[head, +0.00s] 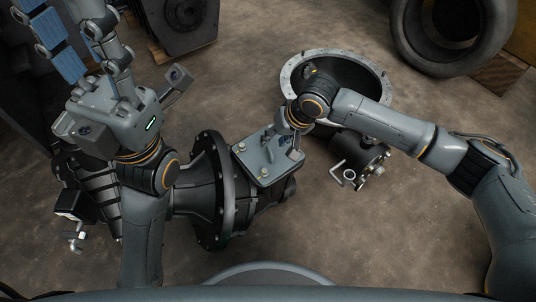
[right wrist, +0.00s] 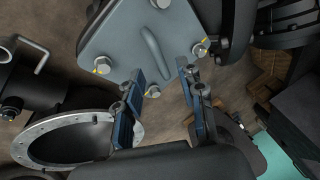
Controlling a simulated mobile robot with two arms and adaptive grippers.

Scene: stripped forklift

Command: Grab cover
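The cover (head: 265,160) is a grey metal plate with bolts at its corners and a bar handle on its face. It sits over a dark flanged housing (head: 215,190). In the right wrist view the cover (right wrist: 120,45) fills the upper middle, with its curved handle (right wrist: 157,52) in plain sight. My right gripper (head: 287,145) is at the cover's right side. In its wrist view the two blue-padded fingers (right wrist: 160,75) are apart with nothing between them, just short of the handle. My left gripper (head: 68,25) is open and empty at the upper left, away from the cover.
A round flanged metal shell (head: 345,58) lies open behind my right wrist. A small dark part with a bent metal rod (head: 340,168) is right of the cover. Tires (head: 450,35) stand at the upper right. The brown floor (head: 400,235) is clear at lower right.

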